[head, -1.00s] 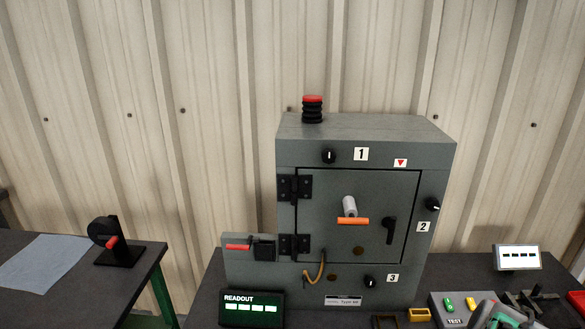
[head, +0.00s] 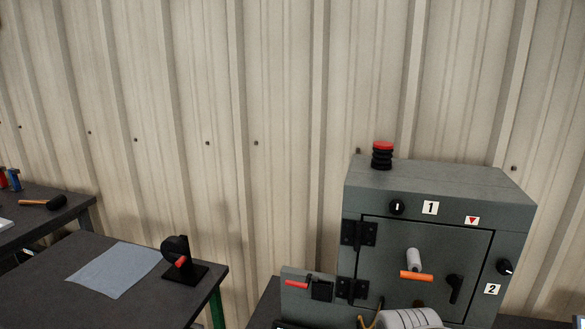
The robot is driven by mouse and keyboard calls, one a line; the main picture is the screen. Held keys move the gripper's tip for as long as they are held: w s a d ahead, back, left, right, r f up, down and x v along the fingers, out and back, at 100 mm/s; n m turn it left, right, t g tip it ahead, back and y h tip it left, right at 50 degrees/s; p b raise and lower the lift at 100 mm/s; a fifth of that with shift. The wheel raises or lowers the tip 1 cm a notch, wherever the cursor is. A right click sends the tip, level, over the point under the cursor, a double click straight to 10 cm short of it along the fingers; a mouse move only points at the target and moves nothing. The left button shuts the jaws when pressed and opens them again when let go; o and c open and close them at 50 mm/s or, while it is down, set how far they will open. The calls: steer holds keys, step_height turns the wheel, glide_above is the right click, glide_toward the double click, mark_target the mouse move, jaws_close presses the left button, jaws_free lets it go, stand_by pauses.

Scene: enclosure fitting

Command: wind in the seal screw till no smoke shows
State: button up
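The grey enclosure (head: 440,183) stands at the right with its door (head: 385,232) shut. On the door are a pale cylinder with an orange crossbar (head: 417,277) and a black lever handle (head: 455,288). A black knob (head: 397,207) sits beside label 1, and another (head: 505,266) is on the right side above label 2. I cannot tell which part is the seal screw. No smoke shows. A pale rounded part of my arm covers the lower front of the enclosure; my gripper is out of view.
A red-topped black stack light (head: 382,155) stands on the enclosure. A side box with a red lever (head: 297,284) adjoins its left. The left table holds a blue-grey sheet (head: 115,270) and a black stand with a red handle (head: 182,262). A mallet (head: 42,203) lies far left.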

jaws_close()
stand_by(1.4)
